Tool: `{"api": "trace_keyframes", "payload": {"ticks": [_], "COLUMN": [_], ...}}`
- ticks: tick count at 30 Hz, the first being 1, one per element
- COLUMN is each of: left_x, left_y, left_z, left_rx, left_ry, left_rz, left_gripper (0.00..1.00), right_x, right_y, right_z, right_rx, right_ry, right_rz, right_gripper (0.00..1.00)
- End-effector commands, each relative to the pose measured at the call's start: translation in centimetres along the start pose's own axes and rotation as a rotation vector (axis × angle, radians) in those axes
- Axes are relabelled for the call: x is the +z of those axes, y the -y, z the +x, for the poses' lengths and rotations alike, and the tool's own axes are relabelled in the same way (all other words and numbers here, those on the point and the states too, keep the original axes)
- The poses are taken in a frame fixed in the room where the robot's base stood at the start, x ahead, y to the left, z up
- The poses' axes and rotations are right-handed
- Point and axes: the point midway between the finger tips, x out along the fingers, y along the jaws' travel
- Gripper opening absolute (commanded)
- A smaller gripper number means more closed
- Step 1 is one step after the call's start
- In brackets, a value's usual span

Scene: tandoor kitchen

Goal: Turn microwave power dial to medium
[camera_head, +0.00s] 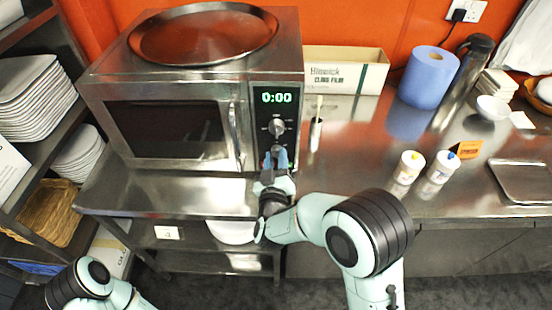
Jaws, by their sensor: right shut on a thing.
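The steel microwave (165,95) stands on the counter at the left, its door closed. Its control panel shows a green 0:00 display (276,98). An upper dial (277,127) is in plain view below the display. My right gripper (275,157) reaches up to the panel's lower part and is shut on a lower dial, which its fingers mostly hide. I cannot read that dial's setting. My left arm shows at the bottom left, but its gripper is out of view.
A round steel tray (203,35) lies on the microwave. A cling film box (345,72), a blue paper roll (428,78) and two white bottles (409,168) stand to the right. Shelves with stacked plates (32,98) are at the left.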

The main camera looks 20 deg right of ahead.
Motion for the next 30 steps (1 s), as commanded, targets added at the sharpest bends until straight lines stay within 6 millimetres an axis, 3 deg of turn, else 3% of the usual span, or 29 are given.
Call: {"api": "trace_keyframes", "payload": {"ticks": [3,4,6,15,19,30], "left_x": [0.0,0.0,0.0,0.0,0.1,0.4], "left_y": [0.0,0.0,0.0,0.0,0.1,0.8], "left_z": [0.0,0.0,0.0,0.0,0.3,1.9], "left_rx": [0.0,0.0,0.0,0.0,0.0,-0.003], "left_ry": [0.0,0.0,0.0,0.0,0.001,0.009], "left_rz": [0.0,0.0,0.0,0.0,0.0,-0.003], "left_gripper": [0.0,0.0,0.0,0.0,0.0,0.0], "right_x": [0.0,0.0,0.0,0.0,0.0,0.1], "right_y": [0.0,0.0,0.0,0.0,0.1,0.2], "right_z": [0.0,0.0,0.0,-0.1,-1.0,-8.9], "right_rx": [0.0,0.0,0.0,0.0,-0.002,-0.005], "right_ry": [-0.001,-0.001,0.0,0.0,0.0,-0.001], "right_rz": [0.001,0.001,0.001,0.001,0.003,0.001], "right_gripper": [0.02,0.36,0.58,0.58,0.58,0.58]}}
